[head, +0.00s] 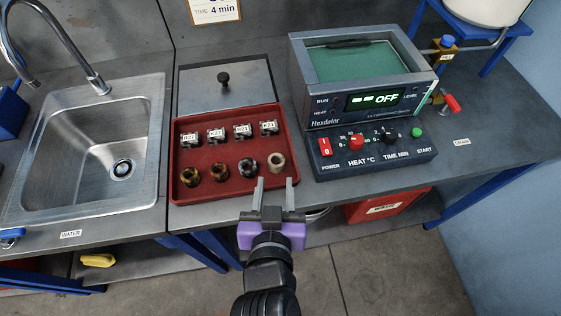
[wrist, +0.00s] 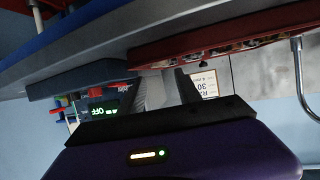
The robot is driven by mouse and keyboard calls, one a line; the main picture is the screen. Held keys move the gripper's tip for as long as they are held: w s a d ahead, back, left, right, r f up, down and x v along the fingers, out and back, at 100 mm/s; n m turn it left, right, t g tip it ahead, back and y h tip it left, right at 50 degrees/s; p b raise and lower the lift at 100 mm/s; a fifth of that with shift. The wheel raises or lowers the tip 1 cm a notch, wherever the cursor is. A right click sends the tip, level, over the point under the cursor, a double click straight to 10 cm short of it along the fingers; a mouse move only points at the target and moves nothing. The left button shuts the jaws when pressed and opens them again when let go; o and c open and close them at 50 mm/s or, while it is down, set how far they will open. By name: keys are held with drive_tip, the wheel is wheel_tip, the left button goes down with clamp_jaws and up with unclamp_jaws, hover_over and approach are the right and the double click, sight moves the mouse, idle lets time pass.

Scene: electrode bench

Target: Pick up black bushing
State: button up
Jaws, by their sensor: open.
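The black bushing (head: 248,167) stands in the front row of the red tray (head: 225,193) in the head view, third from the left, between a brown bushing (head: 219,171) and a beige one (head: 276,162). My gripper (head: 274,190) is open and empty at the tray's front right edge, nearer to me than the bushings and apart from them. In the wrist view my fingers (wrist: 166,90) show apart with nothing between them. The tray's red rim (wrist: 180,47) shows there, but I cannot pick out the black bushing.
Several labelled metal blocks (head: 215,134) form the tray's back row. The sink (head: 90,150) is at the left. The ultrasonic bath (head: 362,75) and its control box (head: 372,150), displaying OFF, stand right of the tray. A red bin (head: 385,208) sits below the bench.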

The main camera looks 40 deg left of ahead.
sight(276, 163)
drive_tip(key=shift+w+a+f, duration=0.35)
drive_tip(key=shift+w+a, duration=0.05)
drive_tip(key=shift+w, duration=0.05)
drive_tip(key=p+x, duration=0.1)
drive_tip(key=x, duration=0.5)
drive_tip(key=shift+w+a+p, duration=0.15)
drive_tip(key=shift+w+p, duration=0.05)
drive_tip(key=shift+p, duration=0.15)
clamp_jaws()
